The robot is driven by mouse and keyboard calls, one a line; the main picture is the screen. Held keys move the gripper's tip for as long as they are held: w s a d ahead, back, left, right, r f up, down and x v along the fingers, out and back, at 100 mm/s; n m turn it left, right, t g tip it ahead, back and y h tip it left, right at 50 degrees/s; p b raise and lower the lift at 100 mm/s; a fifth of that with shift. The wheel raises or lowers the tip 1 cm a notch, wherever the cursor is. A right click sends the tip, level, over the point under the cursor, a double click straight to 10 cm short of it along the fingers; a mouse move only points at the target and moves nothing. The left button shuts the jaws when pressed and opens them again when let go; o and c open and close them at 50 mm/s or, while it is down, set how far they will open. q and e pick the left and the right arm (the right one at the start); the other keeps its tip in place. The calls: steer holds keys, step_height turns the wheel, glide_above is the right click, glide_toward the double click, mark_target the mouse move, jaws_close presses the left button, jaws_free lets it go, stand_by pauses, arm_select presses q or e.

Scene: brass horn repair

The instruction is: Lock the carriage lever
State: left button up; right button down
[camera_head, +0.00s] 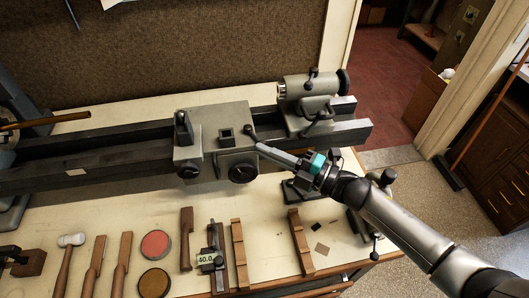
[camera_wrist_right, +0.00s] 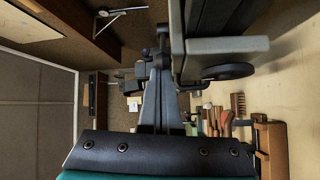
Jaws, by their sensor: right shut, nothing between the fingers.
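The grey lathe carriage (camera_head: 228,130) sits on the dark bed, with a black handwheel (camera_head: 242,172) on its front. The small dark carriage lever (camera_head: 250,130) stands at the carriage's right edge. My right gripper (camera_head: 260,147) reaches in from the right, its fingers shut and empty, with the tips close beside the lever. I cannot tell whether they touch it. In the right wrist view the shut fingers (camera_wrist_right: 158,60) point at a dark knobbed part beside the carriage (camera_wrist_right: 225,45); the handwheel (camera_wrist_right: 231,71) is to the right. My left gripper is not in view.
The tailstock (camera_head: 310,95) stands on the bed (camera_head: 90,172) behind and right of my gripper. Tools lie along the bench front: a mallet (camera_head: 70,241), wooden-handled tools, round tins and a gauge (camera_head: 213,258). Bare bench top lies below the carriage.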

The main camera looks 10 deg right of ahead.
step_height(320, 180, up, 20)
steer(key=p, duration=0.4)
stand_by(0.6)
